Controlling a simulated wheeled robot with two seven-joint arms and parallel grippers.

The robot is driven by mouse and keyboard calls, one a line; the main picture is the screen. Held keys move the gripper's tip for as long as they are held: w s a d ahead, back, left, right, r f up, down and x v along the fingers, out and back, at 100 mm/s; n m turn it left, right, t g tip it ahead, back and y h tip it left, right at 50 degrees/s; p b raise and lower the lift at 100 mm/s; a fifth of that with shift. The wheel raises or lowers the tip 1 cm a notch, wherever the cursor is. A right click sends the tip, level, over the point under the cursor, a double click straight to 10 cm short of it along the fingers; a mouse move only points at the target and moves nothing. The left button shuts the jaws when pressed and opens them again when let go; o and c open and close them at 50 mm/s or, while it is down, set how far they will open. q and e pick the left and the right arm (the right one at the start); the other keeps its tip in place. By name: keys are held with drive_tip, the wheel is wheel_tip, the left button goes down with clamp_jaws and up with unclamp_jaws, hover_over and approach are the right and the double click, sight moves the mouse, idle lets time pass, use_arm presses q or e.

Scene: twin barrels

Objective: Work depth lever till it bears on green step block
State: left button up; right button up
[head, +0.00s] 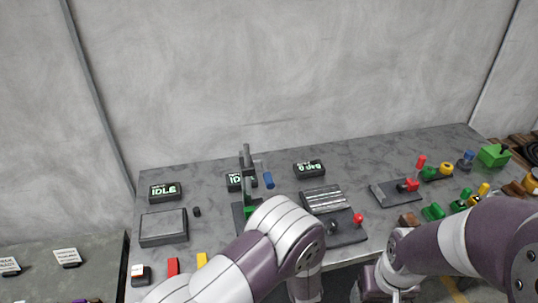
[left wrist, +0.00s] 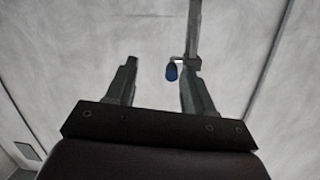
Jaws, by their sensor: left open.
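The depth lever, with a blue grip (head: 268,180), juts from the right of a dark grey upright post (head: 246,158) at the middle of the table. A green block (head: 249,210) shows low at the post's base, partly hidden by my left arm; I cannot make out its steps. The blue grip appears well above it and apart. In the left wrist view my left gripper (left wrist: 158,78) is open and empty. The blue grip (left wrist: 172,72) appears between its fingers, nearer the right one; whether they touch is unclear. My right gripper is not in view.
A grey box (head: 164,227) and a sign reading IDLE (head: 165,191) stand left of the post. A ribbed grey fixture (head: 324,199) and a red-knobbed unit (head: 357,218) stand right. Several coloured parts crowd the table's right end. The wall is close behind.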

sight(269, 181)
use_arm(q)
drive_tip(key=w+a+r+p, duration=0.1)
drive_tip(key=w, duration=0.2)
drive_tip(key=w+a+r+t+y+p, duration=0.1)
drive_tip(key=w+a, duration=0.1)
drive_tip(key=w, duration=0.2)
drive_tip(key=w+a+r+y+p, duration=0.1)
drive_tip(key=w+a+r+p, duration=0.1)
drive_tip(key=w, duration=0.2)
drive_tip(key=shift+w+a+n+t, duration=0.15)
drive_tip(key=shift+w+n+t, duration=0.15)
drive_tip(key=shift+t, duration=0.1)
drive_tip(key=shift+w+a+f, duration=0.1)
drive_tip(key=shift+w+a, duration=0.05)
drive_tip(key=shift+w, duration=0.3)
